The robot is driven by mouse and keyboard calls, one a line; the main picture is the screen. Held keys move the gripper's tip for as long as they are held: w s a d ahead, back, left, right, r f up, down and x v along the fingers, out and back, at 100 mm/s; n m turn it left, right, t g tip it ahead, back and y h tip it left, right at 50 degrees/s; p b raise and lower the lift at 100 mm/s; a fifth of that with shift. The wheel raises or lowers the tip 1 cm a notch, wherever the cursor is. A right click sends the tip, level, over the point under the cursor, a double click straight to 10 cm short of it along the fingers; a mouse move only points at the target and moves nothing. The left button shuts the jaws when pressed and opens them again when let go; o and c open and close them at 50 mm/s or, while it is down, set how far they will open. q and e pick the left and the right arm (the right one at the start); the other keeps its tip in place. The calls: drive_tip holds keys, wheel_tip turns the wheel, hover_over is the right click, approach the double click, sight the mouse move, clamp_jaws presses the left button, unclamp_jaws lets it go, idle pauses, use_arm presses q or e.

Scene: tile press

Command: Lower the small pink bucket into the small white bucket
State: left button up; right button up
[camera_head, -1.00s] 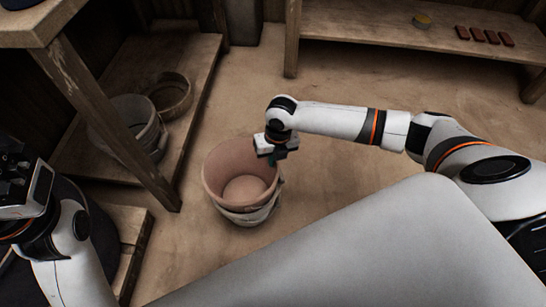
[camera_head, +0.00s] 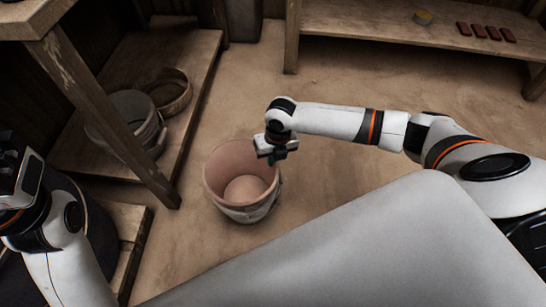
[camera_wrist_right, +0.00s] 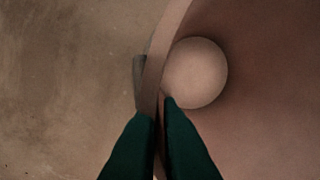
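The small pink bucket (camera_head: 222,174) stands upright inside the small white bucket (camera_head: 247,213) on the floor, left of centre in the head view. Its pale round bottom shows inside. Only the lower part of the white bucket shows below the pink wall. My right gripper (camera_head: 276,155) is at the pink bucket's far right rim. In the right wrist view the rim (camera_wrist_right: 166,50) runs down between the two dark green fingertips (camera_wrist_right: 157,112), which are closed on it. A grey sliver of the white bucket (camera_wrist_right: 139,75) shows outside the rim. My left gripper (camera_head: 18,175) is at the left edge, its fingers unclear.
A low wooden shelf (camera_head: 190,60) at the left holds a grey bucket (camera_head: 135,106) and a round sieve-like ring (camera_head: 168,90). The floor around the buckets is clear.

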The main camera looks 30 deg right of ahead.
drive_tip(key=o, duration=0.4)
